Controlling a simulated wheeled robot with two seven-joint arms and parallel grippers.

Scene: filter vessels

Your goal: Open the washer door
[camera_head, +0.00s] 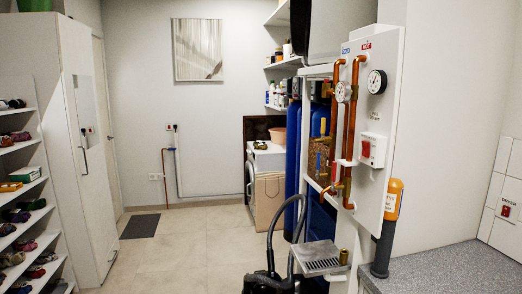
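The washer (264,157) is a white front-loading machine at the back of the room, right of centre. Its round door (249,180) faces left and shows only as a thin dark edge at a steep angle. I cannot tell from here whether the door is open or closed. A brown paper bag or box (268,199) stands in front of the washer's near side and hides part of it. Neither of my grippers is in view.
Blue filter vessels (292,170) and a white panel with copper pipes (372,120) stand on the right, with a black hose (285,225) in front. A shoe rack (30,190) and tall cabinet line the left. Tiled floor (180,245) is clear between; a dark mat (140,226) lies left.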

